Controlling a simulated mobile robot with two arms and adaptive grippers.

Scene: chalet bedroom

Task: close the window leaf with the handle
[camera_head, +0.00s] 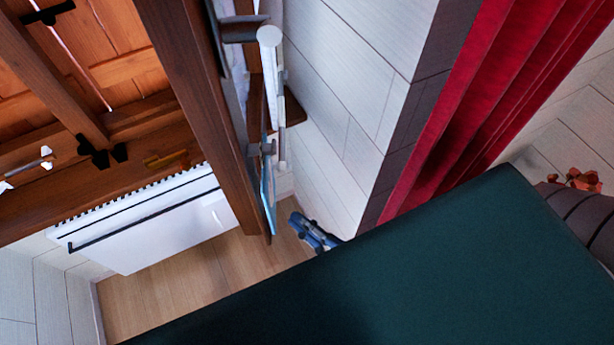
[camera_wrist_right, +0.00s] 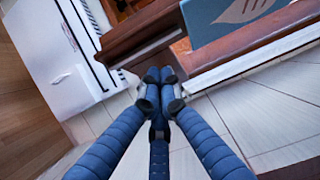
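A brown wooden window member (camera_head: 190,80) runs down the middle of the head view, seen nearly edge-on; I cannot tell whether it is the leaf or the fixed frame. To its left are orange-brown wood panels (camera_head: 125,65) with dark fittings. A small pale metal piece (camera_head: 38,163) shows at the far left; I cannot tell whether it is the handle. My right gripper (camera_head: 315,232) is below and right of the brown wood, apart from it. In the wrist view its blue fingers (camera_wrist_right: 158,80) meet at the tips, with nothing visible between them. My left gripper is out of view.
A white radiator (camera_head: 155,220) stands below the wood panels and shows in the wrist view (camera_wrist_right: 60,55). A white bar (camera_head: 270,37) and a blue panel (camera_head: 268,190) are beside the brown wood. Red curtains (camera_head: 480,90) hang at right. A dark green surface (camera_head: 400,270) covers the bottom.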

